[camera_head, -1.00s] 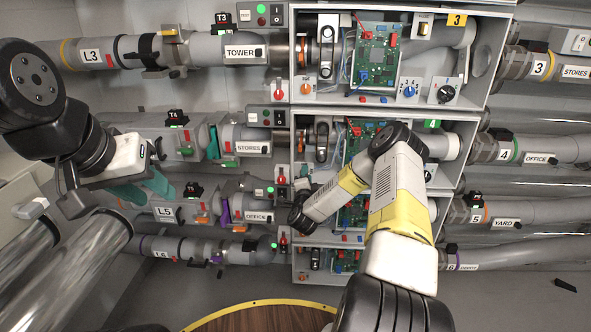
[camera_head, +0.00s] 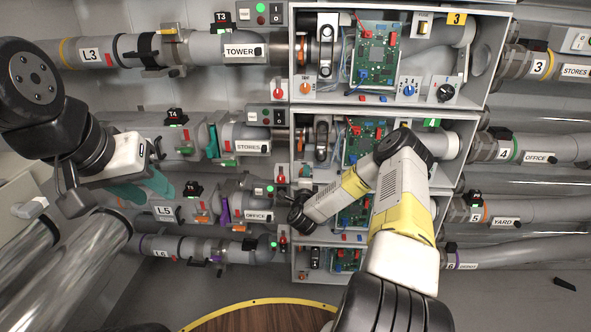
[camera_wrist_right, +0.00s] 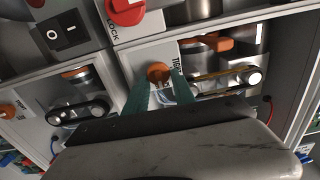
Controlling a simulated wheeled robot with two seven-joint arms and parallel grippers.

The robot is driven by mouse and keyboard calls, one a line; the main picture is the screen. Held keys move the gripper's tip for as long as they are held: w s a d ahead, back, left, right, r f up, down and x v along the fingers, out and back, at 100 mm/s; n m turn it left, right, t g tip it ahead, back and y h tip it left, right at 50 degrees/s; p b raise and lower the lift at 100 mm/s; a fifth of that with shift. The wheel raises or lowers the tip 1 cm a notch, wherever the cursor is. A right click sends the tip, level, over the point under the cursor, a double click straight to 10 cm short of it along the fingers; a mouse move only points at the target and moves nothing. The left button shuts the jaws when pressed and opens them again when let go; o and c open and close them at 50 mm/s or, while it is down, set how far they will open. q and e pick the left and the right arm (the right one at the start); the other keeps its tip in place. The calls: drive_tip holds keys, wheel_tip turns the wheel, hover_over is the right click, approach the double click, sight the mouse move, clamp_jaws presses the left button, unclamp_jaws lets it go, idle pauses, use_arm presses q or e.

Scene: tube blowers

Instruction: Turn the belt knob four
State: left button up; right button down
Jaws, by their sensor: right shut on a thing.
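An orange knob (camera_wrist_right: 157,70) sits on a pale panel marked "TIGHT" in the right wrist view. The teal fingers of my right gripper (camera_wrist_right: 163,80) are shut on this knob, one on each side. In the head view my right wrist is at the cabinet's left side, near the lower rows; its fingertips and the held knob cannot be made out there. The number four tag (camera_head: 432,123) marks the second row. My left gripper (camera_head: 150,188) hangs at the left with teal fingers, away from the cabinet; its finger gap is unclear.
A red LOCK knob (camera_wrist_right: 126,10) is close to the held knob. Green circuit boards (camera_head: 377,55) fill the cabinet bays. Grey pipes run along both sides. A round wooden top (camera_head: 265,318) is below.

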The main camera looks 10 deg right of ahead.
drive_tip(key=shift+s+f, duration=0.1)
drive_tip(key=shift+f, duration=0.05)
drive_tip(key=c, duration=1.3)
unclamp_jaws()
drive_tip(key=v, duration=0.7)
drive_tip(key=shift+s+a, duration=0.15)
drive_tip(key=shift+s, duration=0.25)
